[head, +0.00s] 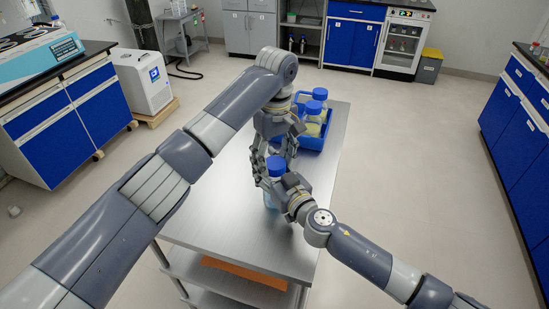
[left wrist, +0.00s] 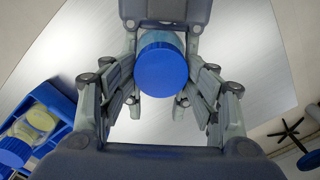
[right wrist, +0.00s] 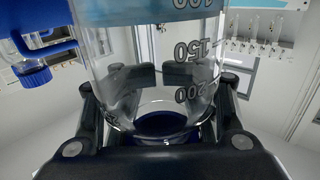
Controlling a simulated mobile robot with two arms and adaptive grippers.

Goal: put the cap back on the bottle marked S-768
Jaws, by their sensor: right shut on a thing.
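The S-768 marking is not readable.
The steel table (head: 225,205) has a blue rack (head: 314,140) at its back right with several blue-capped bottles, close behind my left gripper. The table's near left surface is bare. Counters stand apart at the left and right.

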